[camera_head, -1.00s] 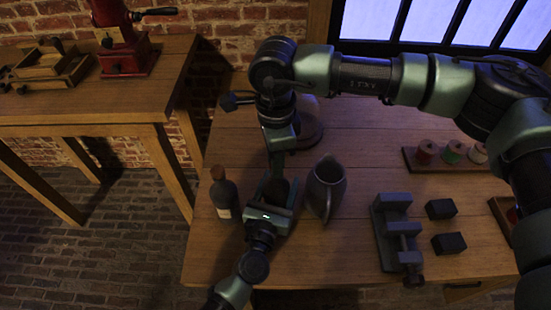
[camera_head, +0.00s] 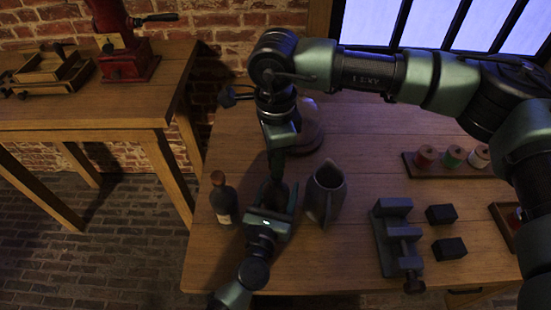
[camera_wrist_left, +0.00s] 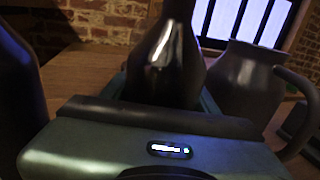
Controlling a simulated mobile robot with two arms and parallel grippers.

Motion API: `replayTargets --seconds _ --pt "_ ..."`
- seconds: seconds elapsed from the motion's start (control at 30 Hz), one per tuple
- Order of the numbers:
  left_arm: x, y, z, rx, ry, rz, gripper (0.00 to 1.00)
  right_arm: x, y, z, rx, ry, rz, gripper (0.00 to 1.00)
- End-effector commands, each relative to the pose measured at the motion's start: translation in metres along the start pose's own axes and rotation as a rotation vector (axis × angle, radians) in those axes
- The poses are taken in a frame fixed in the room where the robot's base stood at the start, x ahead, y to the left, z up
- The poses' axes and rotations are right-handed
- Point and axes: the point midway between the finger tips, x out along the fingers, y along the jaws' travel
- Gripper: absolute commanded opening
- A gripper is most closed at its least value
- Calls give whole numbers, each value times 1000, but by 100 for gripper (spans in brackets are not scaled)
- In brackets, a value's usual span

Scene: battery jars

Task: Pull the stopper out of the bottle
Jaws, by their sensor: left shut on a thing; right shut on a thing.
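A dark glossy bottle (camera_wrist_left: 168,70) stands upright in my left gripper in the left wrist view, its neck running out at the top edge. In the head view my left gripper (camera_head: 272,200), reaching in from the bottom, is shut around its body. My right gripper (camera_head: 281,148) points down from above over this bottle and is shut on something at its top. That is likely the stopper, which I cannot see behind the gripper. Whether stopper and neck touch is hidden.
A second dark bottle (camera_head: 224,200) with a brown top stands close left. A grey jug (camera_head: 325,193) stands close right. A round-based object (camera_head: 308,130) is behind. A vise (camera_head: 395,240), dark blocks (camera_head: 449,248) and a spool rack (camera_head: 455,171) are farther right.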

Motion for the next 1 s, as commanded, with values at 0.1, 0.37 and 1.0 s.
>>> replayTargets --seconds 0.1,0.37,1.0 --pt "0 0 0 0 0 0 0 -1 0 0 0 0 -1 0" --pt "0 0 0 0 0 0 0 -29 -1 0 0 -1 -3 0" --pt "0 0 0 0 0 0 85 -40 0 0 0 0 0 0"
